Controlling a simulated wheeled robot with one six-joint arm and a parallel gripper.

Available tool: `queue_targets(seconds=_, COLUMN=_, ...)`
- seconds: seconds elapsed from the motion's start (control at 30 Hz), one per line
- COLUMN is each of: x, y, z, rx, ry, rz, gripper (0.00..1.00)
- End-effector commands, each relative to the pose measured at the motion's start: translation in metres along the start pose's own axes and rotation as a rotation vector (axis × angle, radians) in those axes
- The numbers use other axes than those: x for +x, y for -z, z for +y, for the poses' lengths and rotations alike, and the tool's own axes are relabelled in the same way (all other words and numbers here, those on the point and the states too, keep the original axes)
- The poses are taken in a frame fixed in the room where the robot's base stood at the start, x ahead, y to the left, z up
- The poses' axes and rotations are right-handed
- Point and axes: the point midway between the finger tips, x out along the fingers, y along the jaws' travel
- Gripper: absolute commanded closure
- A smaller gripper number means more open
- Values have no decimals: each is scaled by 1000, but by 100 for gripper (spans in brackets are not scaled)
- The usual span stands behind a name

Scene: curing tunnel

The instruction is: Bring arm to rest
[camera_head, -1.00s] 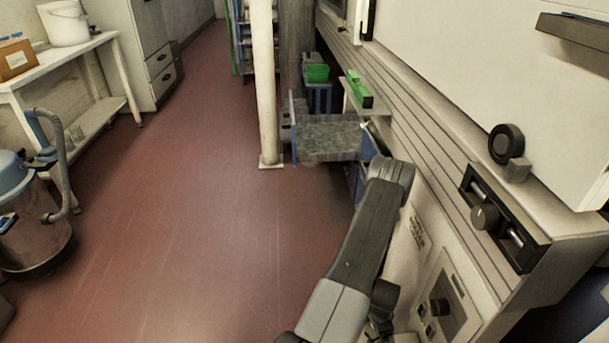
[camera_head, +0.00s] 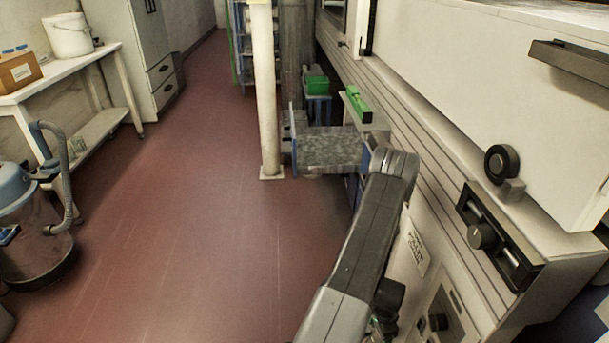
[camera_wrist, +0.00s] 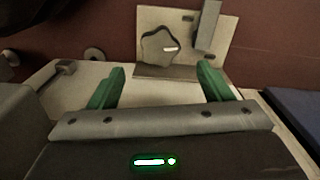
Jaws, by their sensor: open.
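My gripper (camera_wrist: 160,84) shows in the wrist view, with two green fingers set wide apart. It is open, and nothing is between the fingers. Past the fingertips are a pale plate with a dark star-shaped knob (camera_wrist: 160,47) and an upright grey bar (camera_wrist: 207,26). In the head view my arm (camera_head: 368,235) rises from the lower edge beside the pale machine (camera_head: 440,150). My gripper cannot be made out in the head view.
The machine's wall, with a round black knob (camera_head: 501,160) and a black control panel (camera_head: 490,235), is close on the right. A pale post (camera_head: 265,100) and a grey-topped bench (camera_head: 330,148) stand ahead. A vacuum cleaner (camera_head: 30,225) is at left. The red floor (camera_head: 190,230) between is clear.

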Motion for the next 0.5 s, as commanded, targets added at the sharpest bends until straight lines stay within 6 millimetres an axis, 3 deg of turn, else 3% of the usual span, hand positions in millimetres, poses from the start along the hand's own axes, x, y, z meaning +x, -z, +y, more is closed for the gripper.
queue_targets(seconds=0.03, x=-14, y=0, z=0, rx=0, ry=1, rz=1, gripper=27)
queue_targets(seconds=0.3, x=-68, y=0, z=0, rx=0, ry=2, rz=1, gripper=27)
queue_targets(seconds=0.37, x=-44, y=-1, z=1, rx=0, ry=-4, rz=-3, gripper=27)
queue_targets(seconds=0.5, x=-15, y=-1, z=1, rx=0, ry=-2, rz=-2, gripper=27)
